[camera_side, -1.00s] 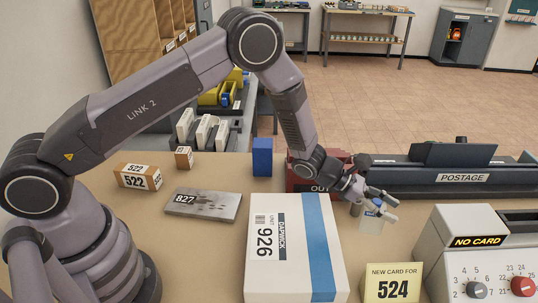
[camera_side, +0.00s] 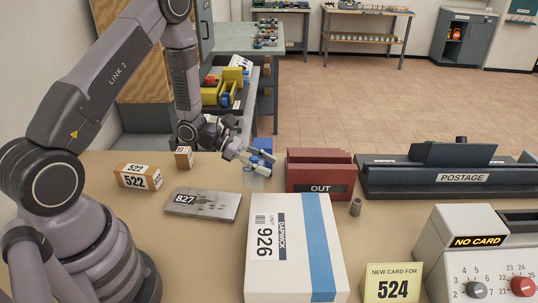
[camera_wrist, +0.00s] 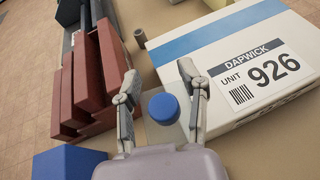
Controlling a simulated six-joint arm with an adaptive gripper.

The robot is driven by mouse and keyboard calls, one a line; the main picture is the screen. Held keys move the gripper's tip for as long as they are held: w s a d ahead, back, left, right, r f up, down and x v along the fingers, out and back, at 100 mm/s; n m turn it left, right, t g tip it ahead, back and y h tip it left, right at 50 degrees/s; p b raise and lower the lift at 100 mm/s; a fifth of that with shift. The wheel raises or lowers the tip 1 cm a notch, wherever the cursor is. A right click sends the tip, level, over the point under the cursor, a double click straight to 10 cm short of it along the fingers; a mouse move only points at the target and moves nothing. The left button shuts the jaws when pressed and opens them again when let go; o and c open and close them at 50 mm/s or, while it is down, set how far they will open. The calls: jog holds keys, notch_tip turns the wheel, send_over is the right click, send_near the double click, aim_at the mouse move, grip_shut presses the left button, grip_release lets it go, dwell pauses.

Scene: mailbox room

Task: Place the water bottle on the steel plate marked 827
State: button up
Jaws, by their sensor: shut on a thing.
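The water bottle has a blue cap (camera_wrist: 163,108), which shows between my fingers in the wrist view. In the side view the pale, see-through bottle (camera_side: 255,182) hangs below my gripper (camera_side: 266,163), partly hidden by the fingers. My gripper is shut on the bottle, and its fingers also show in the wrist view (camera_wrist: 160,76). The steel plate marked 827 (camera_side: 215,207) lies flat on the table, to the left of and nearer the camera than the bottle. Its top is bare, with dark smudges. I cannot tell how high the bottle is above the table.
A blue block (camera_side: 263,145) stands just behind my gripper. The red OUT tray (camera_side: 318,185) is to its right. A large white box marked 926 (camera_side: 300,250) lies in front. Small boxes, one marked 522 (camera_side: 138,177), stand left. A small grey cylinder (camera_side: 355,207) stands right.

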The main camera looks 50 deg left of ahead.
jog(key=s+a+n, duration=0.1)
jog(key=s+a, duration=0.7)
jog(key=a, duration=0.4)
jog(key=t+y, duration=0.1)
send_over(213, 202)
jog(key=shift+f, duration=4.15)
jog(key=shift+f, duration=0.15)
jog(key=o, duration=0.9)
jog(key=shift+o, duration=0.2)
